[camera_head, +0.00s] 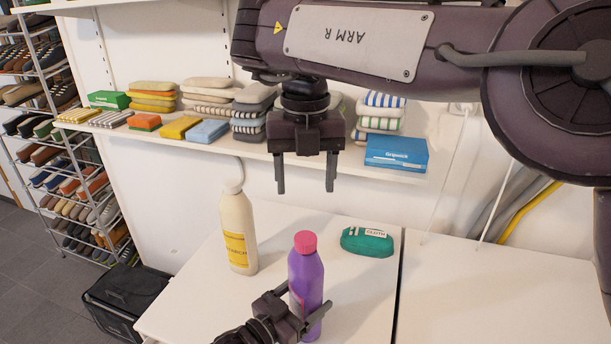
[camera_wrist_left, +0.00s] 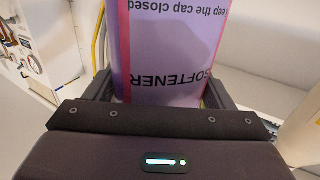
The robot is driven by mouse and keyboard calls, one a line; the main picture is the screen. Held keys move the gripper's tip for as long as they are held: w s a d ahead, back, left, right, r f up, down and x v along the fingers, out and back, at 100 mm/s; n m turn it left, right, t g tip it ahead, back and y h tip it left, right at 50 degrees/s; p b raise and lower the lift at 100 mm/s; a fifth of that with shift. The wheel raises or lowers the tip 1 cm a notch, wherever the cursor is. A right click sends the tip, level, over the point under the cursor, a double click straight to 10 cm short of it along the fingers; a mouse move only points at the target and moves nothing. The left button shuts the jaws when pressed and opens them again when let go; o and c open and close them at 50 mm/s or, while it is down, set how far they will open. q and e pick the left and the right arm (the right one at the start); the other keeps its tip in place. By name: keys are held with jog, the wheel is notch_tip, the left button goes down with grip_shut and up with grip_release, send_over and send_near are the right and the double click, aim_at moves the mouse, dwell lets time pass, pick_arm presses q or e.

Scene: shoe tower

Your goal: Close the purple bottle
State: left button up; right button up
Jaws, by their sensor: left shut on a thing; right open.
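The purple bottle (camera_head: 305,280) stands upright on the white table, with a pink cap (camera_head: 305,242) on its top; I cannot tell how tightly the cap sits. My left gripper (camera_head: 301,315) is shut on the lower part of the bottle. In the left wrist view the bottle's purple and pink label (camera_wrist_left: 170,50), with the word SOFTENER upside down, fills the space between the fingers (camera_wrist_left: 160,95). My right gripper (camera_head: 306,185) is open and empty, pointing down, above and behind the bottle, in front of the shelf.
A cream bottle (camera_head: 238,230) with a yellow label stands left of the purple one. A green cloth pack (camera_head: 367,241) lies to its right. A shelf behind holds stacked cloths and a blue box (camera_head: 396,153). The table's right side (camera_head: 480,290) is clear.

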aim_at(295, 306)
pick_arm(q)
jog(key=o, duration=1.9)
jog(key=b+v, duration=0.1)
jog(key=v, duration=0.5)
jog(key=shift+s+a+b, duration=0.25)
jog(key=shift+a+b, duration=0.05)
jog(key=shift+b, duration=0.05)
jog(key=shift+s+a+r, duration=0.1)
jog(key=shift+s+a, duration=0.25)
jog(key=shift+s, duration=0.05)
